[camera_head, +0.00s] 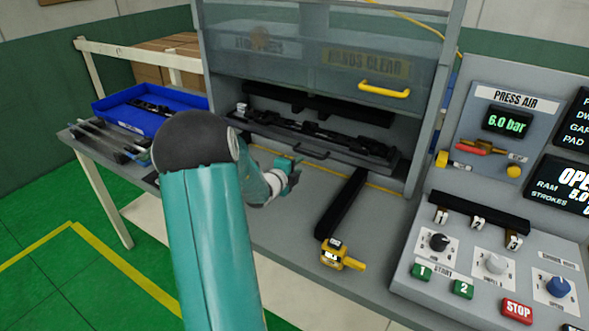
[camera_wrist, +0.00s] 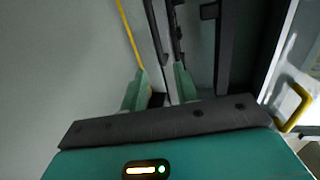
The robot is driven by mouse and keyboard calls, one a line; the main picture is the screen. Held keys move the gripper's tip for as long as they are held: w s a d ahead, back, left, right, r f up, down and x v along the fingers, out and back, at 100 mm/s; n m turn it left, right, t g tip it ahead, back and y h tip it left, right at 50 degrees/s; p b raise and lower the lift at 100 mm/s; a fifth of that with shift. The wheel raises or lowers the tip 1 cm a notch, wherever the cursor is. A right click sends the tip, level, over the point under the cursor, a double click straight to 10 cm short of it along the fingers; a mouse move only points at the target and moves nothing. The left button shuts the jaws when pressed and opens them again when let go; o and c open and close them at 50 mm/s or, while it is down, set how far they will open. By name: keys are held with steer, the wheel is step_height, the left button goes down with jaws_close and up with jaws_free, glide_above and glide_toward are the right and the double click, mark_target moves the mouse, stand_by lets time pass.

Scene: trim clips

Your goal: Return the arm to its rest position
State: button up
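My teal arm (camera_head: 208,235) reaches forward over the grey bench, bent at a dark elbow joint. My gripper (camera_head: 292,172) is in front of the press opening, above the bench. In the wrist view, the two green fingers of my gripper (camera_wrist: 160,84) stand apart, with a gap between them. I see no object held in the gap. Part of the forearm is hidden behind the elbow in the head view.
The press guard with a yellow handle (camera_head: 384,90) is raised above a dark fixture (camera_head: 318,137). A blue bin (camera_head: 112,109) stands left. The control panel (camera_head: 492,262) is at right.

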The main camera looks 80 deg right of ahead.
steer(key=shift+v, duration=0.75)
